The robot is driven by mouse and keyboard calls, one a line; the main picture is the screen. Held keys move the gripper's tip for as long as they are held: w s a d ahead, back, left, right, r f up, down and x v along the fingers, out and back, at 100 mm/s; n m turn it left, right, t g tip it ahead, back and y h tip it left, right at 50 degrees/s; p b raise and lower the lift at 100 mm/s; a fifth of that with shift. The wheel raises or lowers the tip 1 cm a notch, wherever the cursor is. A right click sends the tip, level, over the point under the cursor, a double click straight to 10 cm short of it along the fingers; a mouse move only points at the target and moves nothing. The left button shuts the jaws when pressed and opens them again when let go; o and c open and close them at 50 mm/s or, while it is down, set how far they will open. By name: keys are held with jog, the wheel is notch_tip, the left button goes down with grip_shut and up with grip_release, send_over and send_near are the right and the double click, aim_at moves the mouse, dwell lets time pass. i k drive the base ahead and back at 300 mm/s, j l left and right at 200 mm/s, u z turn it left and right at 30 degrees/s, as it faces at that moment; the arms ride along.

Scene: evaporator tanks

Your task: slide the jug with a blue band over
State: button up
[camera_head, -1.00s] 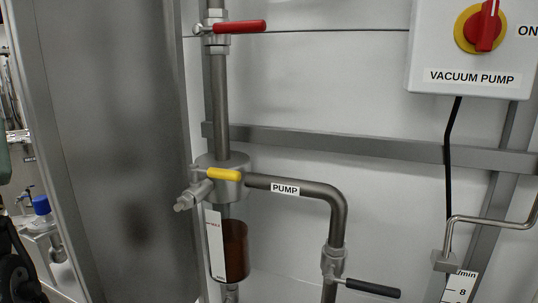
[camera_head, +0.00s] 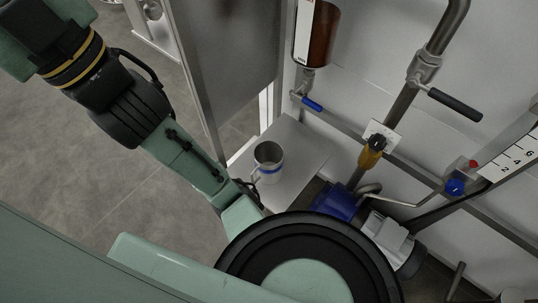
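The jug with a blue band (camera_head: 267,160) is a small grey metal jug, open at the top, in the middle of the head view. It stands upright on a pale grey platform (camera_head: 302,150), towards its left side. Its handle appears to be at its lower left. My green and black arm passes just left of and below the jug in the picture; I cannot tell the gap in depth. My gripper cannot be made out in this view.
A metal panel (camera_head: 228,60) rises at the back left. The platform behind the jug is clear.

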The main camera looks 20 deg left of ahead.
aim_at(268, 155)
jog(key=k+j, duration=0.95)
jog(key=j+z, duration=0.05)
jog(key=j, duration=0.05)
